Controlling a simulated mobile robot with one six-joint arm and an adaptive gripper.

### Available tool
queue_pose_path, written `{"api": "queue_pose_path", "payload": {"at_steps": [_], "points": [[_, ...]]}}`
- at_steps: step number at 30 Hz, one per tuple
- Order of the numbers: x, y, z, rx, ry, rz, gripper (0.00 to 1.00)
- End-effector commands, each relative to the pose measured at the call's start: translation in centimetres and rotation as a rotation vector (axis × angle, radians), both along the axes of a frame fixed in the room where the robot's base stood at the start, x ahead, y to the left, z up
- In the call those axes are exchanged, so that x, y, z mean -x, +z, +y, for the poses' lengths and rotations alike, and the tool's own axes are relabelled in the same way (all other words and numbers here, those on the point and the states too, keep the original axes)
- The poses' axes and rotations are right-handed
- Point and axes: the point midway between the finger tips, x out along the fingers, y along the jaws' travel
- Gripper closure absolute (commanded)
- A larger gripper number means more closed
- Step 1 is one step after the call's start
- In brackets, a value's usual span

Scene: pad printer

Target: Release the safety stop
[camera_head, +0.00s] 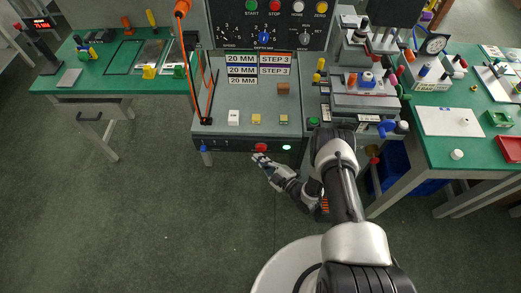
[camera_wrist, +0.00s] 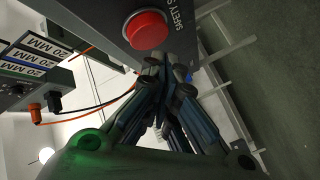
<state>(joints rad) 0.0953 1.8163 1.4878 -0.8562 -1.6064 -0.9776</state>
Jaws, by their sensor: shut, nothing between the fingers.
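The safety stop is a red round button (camera_head: 261,148) on the dark front face of the machine's table, below its top. In the wrist view the red button (camera_wrist: 147,29) is large near the top, beside white lettering that begins "SAFETY S". My gripper (camera_head: 259,158) is shut and empty, just below and in front of the button in the head view. In the wrist view the fingertips (camera_wrist: 165,62) are together close to the button's lower right edge. I cannot tell whether they touch it.
A blue knob (camera_head: 204,149) sits left on the same front face, and a small pale light (camera_head: 286,147) sits right. White and yellow blocks stand on the grey tabletop (camera_head: 215,110). A green bench (camera_head: 92,85) stands left. Open floor lies in front.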

Motion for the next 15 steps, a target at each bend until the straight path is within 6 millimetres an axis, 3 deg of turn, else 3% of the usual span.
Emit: {"api": "queue_pose_path", "payload": {"at_steps": [15], "points": [[4.5,0.1,0.2,-0.001,0.0,0.004,1.0]]}}
